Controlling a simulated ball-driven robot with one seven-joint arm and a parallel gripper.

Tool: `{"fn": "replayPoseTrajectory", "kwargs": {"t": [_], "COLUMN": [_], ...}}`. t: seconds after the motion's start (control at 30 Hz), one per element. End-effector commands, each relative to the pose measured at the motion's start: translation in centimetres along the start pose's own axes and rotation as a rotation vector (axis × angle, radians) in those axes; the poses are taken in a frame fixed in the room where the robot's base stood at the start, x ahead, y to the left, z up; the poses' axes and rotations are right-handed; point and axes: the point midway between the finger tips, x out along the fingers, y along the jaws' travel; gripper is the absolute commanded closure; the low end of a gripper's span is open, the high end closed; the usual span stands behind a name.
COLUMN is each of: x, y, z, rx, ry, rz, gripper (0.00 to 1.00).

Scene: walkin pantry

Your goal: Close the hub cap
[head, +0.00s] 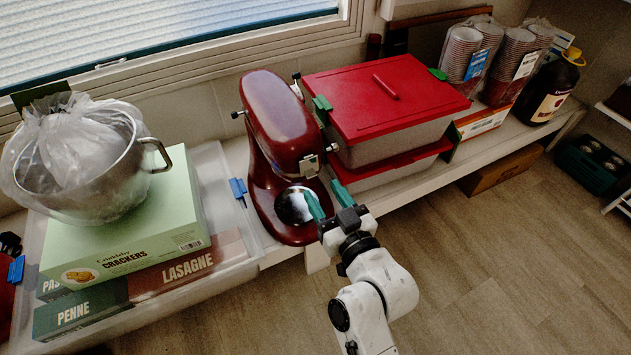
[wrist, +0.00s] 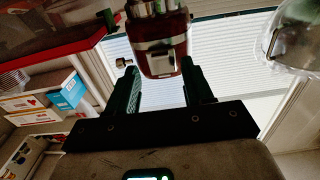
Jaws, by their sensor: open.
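The dark red stand mixer (head: 284,120) stands on the shelf, its head pointing toward me. The silver hub cap (head: 309,165) is on the front end of the mixer head. In the wrist view the hub cap (wrist: 157,45) shows as a pale metal piece on the red head, beyond the fingers. I cannot tell its exact hinge angle. My gripper (head: 328,198) is open and empty, just below and in front of the hub cap, apparently not touching it. In the wrist view the gripper (wrist: 164,78) has its two fingers spread, one on each side below the mixer head.
A red-lidded bin (head: 385,95) stands close on the mixer's right. Bagged cups (head: 465,50) and a dark jug (head: 548,90) stand farther right. The floor (head: 500,250) in front is clear.

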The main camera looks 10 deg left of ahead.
Motion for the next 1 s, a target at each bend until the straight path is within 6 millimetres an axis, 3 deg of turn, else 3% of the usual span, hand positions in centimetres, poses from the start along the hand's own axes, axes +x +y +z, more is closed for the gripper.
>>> {"fn": "replayPoseTrajectory", "kwargs": {"t": [0.23, 0.67, 1.0], "x": [3.1, 3.9, 3.9], "y": [-0.1, -0.1, -0.1], "z": [0.0, 0.0, 0.0], "rx": [-0.002, 0.0, 0.0], "ry": [0.0, 0.001, 0.001], "rz": [-0.003, -0.001, -0.001], "gripper": [0.49, 0.49, 0.81]}}
